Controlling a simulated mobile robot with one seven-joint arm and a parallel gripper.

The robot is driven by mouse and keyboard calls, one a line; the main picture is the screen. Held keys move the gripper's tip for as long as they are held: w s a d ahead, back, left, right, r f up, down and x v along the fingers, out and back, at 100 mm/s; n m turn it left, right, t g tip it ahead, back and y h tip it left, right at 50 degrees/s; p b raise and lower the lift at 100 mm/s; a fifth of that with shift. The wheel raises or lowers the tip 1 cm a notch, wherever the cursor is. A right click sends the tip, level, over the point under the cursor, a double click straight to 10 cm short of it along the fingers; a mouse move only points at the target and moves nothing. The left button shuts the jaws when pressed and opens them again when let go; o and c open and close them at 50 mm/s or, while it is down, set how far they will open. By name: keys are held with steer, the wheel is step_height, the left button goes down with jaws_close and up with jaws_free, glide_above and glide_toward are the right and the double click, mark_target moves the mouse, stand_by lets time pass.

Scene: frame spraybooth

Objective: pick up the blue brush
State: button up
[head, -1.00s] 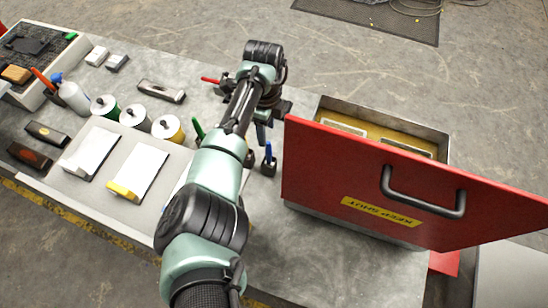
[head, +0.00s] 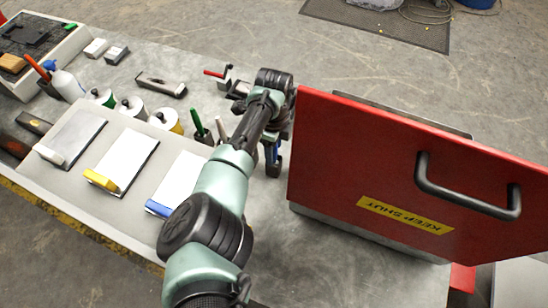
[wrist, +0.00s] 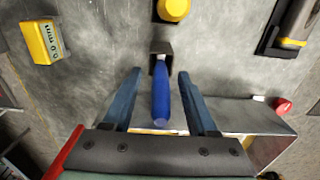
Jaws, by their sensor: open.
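The blue brush (wrist: 161,97) stands in a small dark holder (wrist: 163,48) on the grey bench. In the wrist view its blue handle lies between the two fingers of my gripper (wrist: 160,74), with a gap on each side. My gripper is open and does not hold the brush. In the head view, a bit of the blue brush (head: 278,152) shows beside the end of my arm, close to the red panel. My arm hides most of the gripper there.
A tall red panel (head: 350,170) marked KEEP SHUT, with a black handle, stands close on the right. A green brush (head: 196,121) stands to the left. Colour-edged panels (head: 125,160) and several tins (head: 131,108) fill the bench's left.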

steer(key=shift+w+f, duration=0.1)
steer(key=shift+f, duration=0.55)
steer(key=shift+r, duration=0.1)
jaws_close()
step_height(320, 180, up, 10)
steer(key=p, duration=0.8)
